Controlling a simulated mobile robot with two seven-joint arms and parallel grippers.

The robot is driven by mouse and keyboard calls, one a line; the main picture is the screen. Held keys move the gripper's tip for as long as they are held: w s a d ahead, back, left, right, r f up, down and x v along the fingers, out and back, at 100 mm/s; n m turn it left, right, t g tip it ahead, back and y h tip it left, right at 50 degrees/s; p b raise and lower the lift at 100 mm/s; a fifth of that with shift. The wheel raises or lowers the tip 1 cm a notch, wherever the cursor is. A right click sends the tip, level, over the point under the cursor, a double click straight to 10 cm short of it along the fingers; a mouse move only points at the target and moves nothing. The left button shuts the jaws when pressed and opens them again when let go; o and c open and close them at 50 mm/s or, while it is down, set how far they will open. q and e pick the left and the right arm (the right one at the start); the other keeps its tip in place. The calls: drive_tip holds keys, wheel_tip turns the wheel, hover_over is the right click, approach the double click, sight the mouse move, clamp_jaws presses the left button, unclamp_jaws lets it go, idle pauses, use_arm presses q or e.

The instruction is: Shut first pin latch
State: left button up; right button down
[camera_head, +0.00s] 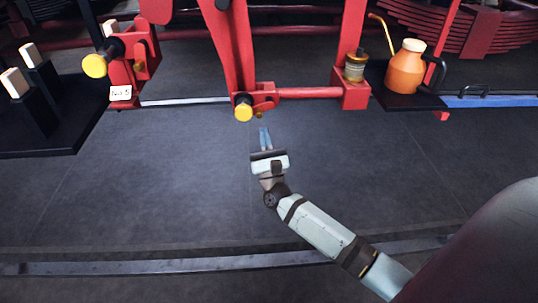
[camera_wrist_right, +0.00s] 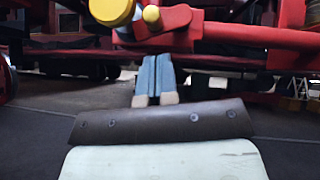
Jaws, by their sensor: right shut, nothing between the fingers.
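A pin with a round yellow end (camera_head: 243,108) sits at the foot of a red upright, with a small red latch (camera_head: 265,99) beside it. In the right wrist view the yellow pin end (camera_wrist_right: 112,10) is at the top, and the red latch (camera_wrist_right: 172,22) with its small yellow knob (camera_wrist_right: 151,14) is just right of it. My right gripper (camera_head: 265,130) is shut and empty, its blue fingers pointing at the latch from just below. It also shows in the wrist view (camera_wrist_right: 157,60), and I cannot tell if it touches. My left gripper is out of view.
Another yellow-ended pin (camera_head: 95,65) stands at the left by a "No 5" tag (camera_head: 121,93). A red bar (camera_head: 308,92) runs right from the latch to a red block. An orange oil can (camera_head: 405,68) stands on a dark shelf. The floor below is clear.

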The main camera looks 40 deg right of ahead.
sight(258, 116)
drive_tip(key=shift+w+a+r, duration=0.1)
drive_tip(key=shift+a+r, duration=0.05)
drive_tip(key=shift+r, duration=0.55)
drive_tip(key=shift+a+r, duration=0.15)
drive_tip(key=shift+r, duration=0.5)
use_arm(q)
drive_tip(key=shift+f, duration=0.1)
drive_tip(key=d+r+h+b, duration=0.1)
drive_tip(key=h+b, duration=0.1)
drive_tip(key=b, duration=0.3)
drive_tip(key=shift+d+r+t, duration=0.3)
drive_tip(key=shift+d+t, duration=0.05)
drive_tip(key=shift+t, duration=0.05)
use_arm(e)
drive_tip(key=m+g+h, duration=0.1)
drive_tip(key=m+h, duration=0.1)
drive_tip(key=m, duration=0.1)
drive_tip(key=r+m+g+h, duration=0.1)
drive_tip(key=m+g+h, duration=0.1)
drive_tip(key=m+h, duration=0.1)
drive_tip(key=a+r+m+g+h, duration=0.1)
drive_tip(key=m+g+h, duration=0.1)
drive_tip(key=m+h, duration=0.1)
drive_tip(key=shift+w+r+m, duration=0.15)
drive_tip(key=shift+w+m, duration=0.2)
drive_tip(key=shift+m, duration=0.45)
